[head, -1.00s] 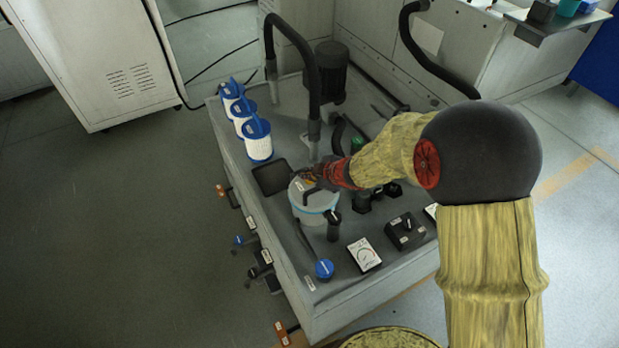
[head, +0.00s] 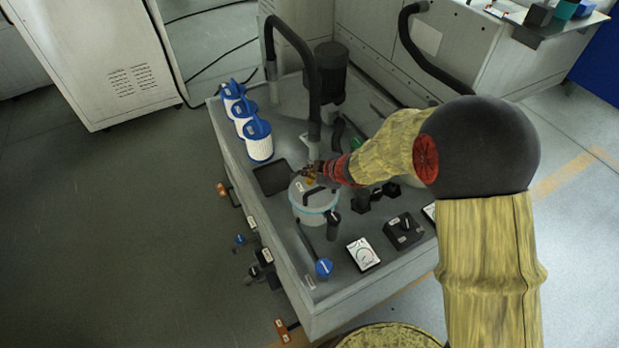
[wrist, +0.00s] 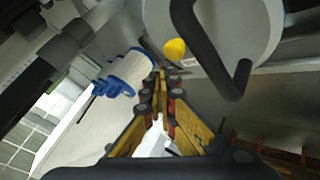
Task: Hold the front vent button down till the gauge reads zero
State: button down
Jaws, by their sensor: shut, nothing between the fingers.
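A round pot with a light lid and a pale blue band (head: 312,215) stands on the grey bench top. The wrist view shows its lid (wrist: 225,30), with a black bar handle (wrist: 212,50) and a yellow button (wrist: 175,50) beside a small label. My gripper (head: 308,172) is over the far left part of the lid, shut and empty. In the wrist view its fingertips (wrist: 159,74) are close beside the yellow button; I cannot tell whether they touch. A white dial gauge (head: 363,254) lies near the bench front; its reading is too small to tell.
Blue-capped white filters (head: 258,141) line the left edge. A dark tray (head: 271,179) is left of the pot. A black hose (head: 312,75) rises behind. A blue knob (head: 324,267), a black switch box (head: 404,231) and another gauge (head: 430,211) are near the front.

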aim_at(308, 180)
notch_tip(308, 180, up, 5)
jog(key=p, duration=0.5)
jog(key=shift+r, duration=0.1)
dwell(0.4)
